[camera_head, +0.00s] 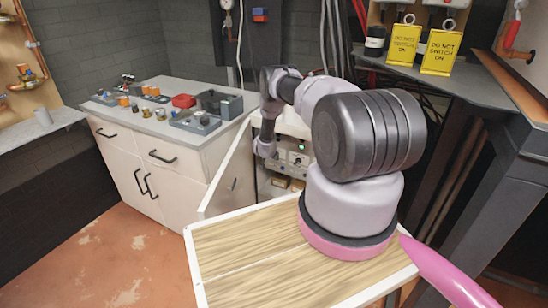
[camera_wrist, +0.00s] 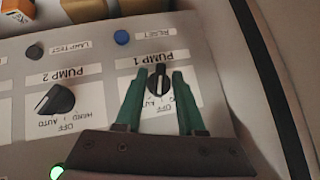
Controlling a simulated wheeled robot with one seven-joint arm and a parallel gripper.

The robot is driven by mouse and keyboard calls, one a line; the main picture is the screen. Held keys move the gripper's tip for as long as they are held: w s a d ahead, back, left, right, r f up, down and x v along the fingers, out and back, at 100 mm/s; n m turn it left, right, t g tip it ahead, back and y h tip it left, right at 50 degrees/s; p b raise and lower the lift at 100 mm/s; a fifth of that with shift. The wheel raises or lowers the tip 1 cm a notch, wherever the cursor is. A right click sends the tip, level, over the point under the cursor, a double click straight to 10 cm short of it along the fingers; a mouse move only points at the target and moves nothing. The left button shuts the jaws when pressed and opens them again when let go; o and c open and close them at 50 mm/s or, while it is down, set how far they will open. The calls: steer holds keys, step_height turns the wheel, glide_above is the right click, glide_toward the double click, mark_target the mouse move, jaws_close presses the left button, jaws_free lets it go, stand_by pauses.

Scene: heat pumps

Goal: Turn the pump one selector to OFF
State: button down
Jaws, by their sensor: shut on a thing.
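The pump one selector (camera_wrist: 159,82) is a small black knob on the pale control panel, under an upside-down PUMP 1 label in the wrist view. My gripper (camera_wrist: 157,76) has its two green fingers on either side of the knob and is shut on it. The knob stands roughly in line with the fingers, with a light mark near its upper end. OFF and AUTO lettering shows between the fingers, partly covered. I cannot tell surely which position it points to. In the head view the panel (camera_head: 297,157) shows behind my arm, and the fingers are hidden.
The black PUMP 2 selector (camera_wrist: 56,99) is left of my gripper. A blue RESET button (camera_wrist: 121,37), a dark LAMP TEST button (camera_wrist: 35,52) and a lit green lamp (camera_wrist: 57,172) are nearby. An open white cabinet door (camera_head: 228,170) stands beside my arm.

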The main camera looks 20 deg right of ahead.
steer(key=shift+w+r+n+g+h, duration=0.15)
steer(key=shift+n+g+h, duration=0.15)
steer(key=shift+g+h, duration=0.15)
stand_by(0.5)
steer(key=c, duration=0.9)
jaws_free()
steer(key=shift+o, duration=0.2)
steer(key=v, duration=0.7)
steer(key=shift+r, duration=0.2)
steer(key=shift+a, duration=0.1)
